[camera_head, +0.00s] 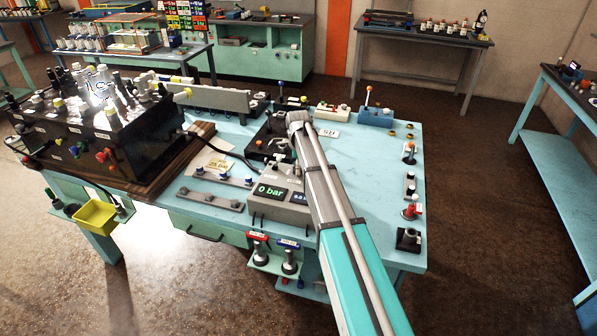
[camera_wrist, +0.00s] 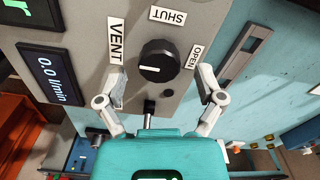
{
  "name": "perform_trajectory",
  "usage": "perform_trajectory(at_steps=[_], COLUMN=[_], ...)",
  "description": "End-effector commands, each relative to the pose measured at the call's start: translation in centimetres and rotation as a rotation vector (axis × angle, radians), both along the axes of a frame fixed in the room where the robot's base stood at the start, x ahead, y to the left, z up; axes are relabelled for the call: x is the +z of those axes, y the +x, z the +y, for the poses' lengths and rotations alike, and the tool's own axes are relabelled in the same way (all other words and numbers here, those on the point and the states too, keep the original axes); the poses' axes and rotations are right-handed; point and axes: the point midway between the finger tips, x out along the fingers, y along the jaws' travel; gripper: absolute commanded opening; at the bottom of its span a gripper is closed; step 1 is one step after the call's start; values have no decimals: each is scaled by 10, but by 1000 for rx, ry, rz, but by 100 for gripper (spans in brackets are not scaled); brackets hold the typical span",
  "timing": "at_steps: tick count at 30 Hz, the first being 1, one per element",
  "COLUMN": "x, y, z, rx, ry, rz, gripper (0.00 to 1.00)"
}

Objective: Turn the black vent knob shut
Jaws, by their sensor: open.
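The black vent knob (camera_wrist: 158,60) is round and sits on a grey panel (camera_wrist: 185,20) in the wrist view. A white mark on its face points left. Labels VENT (camera_wrist: 115,40), SHUT (camera_wrist: 167,16) and OPEN (camera_wrist: 195,57) stand around it. My gripper (camera_wrist: 160,77) is open, with one finger to each side of the knob and a visible gap on both sides. How far the fingertips are from the panel I cannot tell. In the head view the grey box (camera_head: 283,208) with its displays is partly behind my arm. The knob and gripper cannot be made out there.
A display reading 0.0 l/min (camera_wrist: 49,73) is left of the knob. A dark round part on a short stem (camera_wrist: 149,107) lies just below the knob, between my fingers. The blue bench (camera_head: 365,185) carries a black valve unit (camera_head: 115,125) at left and small fittings along its right edge.

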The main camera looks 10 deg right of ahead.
Motion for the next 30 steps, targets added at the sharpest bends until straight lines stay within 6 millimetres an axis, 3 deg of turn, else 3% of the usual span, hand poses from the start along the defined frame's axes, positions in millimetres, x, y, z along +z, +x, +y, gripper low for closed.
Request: perform_trajectory(at_steps=[15,28,30], x=[-5,-5,-5], y=[0,0,0], z=[0,0,0], rx=[0,0,0], ry=[0,0,0], rz=[0,0,0], gripper=[85,5,5])
